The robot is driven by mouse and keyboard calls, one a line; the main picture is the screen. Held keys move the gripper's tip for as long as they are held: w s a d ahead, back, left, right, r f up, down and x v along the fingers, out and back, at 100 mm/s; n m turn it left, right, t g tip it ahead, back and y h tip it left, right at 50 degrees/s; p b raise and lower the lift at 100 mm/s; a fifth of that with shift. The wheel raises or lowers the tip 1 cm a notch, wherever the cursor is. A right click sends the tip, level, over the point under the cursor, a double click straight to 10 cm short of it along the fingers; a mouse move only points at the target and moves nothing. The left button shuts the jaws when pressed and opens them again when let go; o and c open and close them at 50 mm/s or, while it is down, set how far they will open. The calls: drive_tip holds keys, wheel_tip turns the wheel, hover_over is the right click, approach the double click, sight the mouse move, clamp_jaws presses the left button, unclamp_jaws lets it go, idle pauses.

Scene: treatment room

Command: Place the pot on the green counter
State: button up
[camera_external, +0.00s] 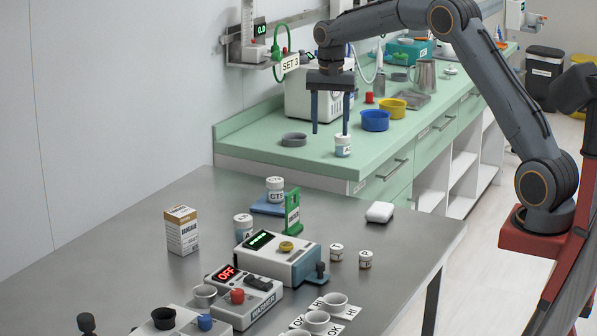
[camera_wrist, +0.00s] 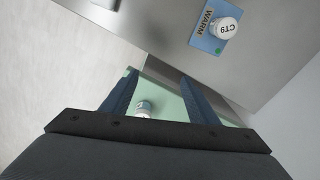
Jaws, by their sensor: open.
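A small white pot with a blue label (camera_external: 343,147) stands upright near the front edge of the green counter (camera_external: 312,164). My gripper (camera_external: 330,128) is open, pointing down above the counter. In the external view its right finger ends just at the pot's lid. I cannot tell whether they touch. In the wrist view the pot (camera_wrist: 144,108) shows between my two spread fingers (camera_wrist: 158,80), nearer the left one. Nothing is held. A similar white pot marked CT9 (camera_external: 275,184) sits on the blue warm pad (camera_external: 262,206) on the steel table; it also shows in the wrist view (camera_wrist: 226,28).
A grey dish (camera_external: 294,140), a blue bowl (camera_external: 375,121) and a yellow bowl (camera_external: 391,107) stand on the counter. A white machine (camera_external: 305,100) is behind my gripper. The steel table (camera_external: 400,235) in front holds devices, a box and several small pots.

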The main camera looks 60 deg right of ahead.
drive_tip(key=s+a+f+n, duration=0.4)
drive_tip(key=s+a+n, duration=0.1)
drive_tip(key=s+a, duration=0.55)
drive_tip(key=s+a+f+n, duration=0.3)
drive_tip(key=s+a+n, duration=0.2)
drive_tip(key=s+a, duration=0.5)
drive_tip(key=s+a+f+n, duration=0.1)
drive_tip(key=s, duration=0.3)
drive_tip(key=s+a+f+n, duration=0.1)
drive_tip(key=s+f, duration=0.1)
drive_tip(key=s, duration=0.3)
drive_tip(key=s+a+f+n, duration=0.1)
drive_tip(key=s, duration=0.3)
drive_tip(key=shift+s+a+f+n, duration=0.2)
drive_tip(key=shift+s+a+n, duration=0.05)
drive_tip(key=shift+s+n, duration=0.15)
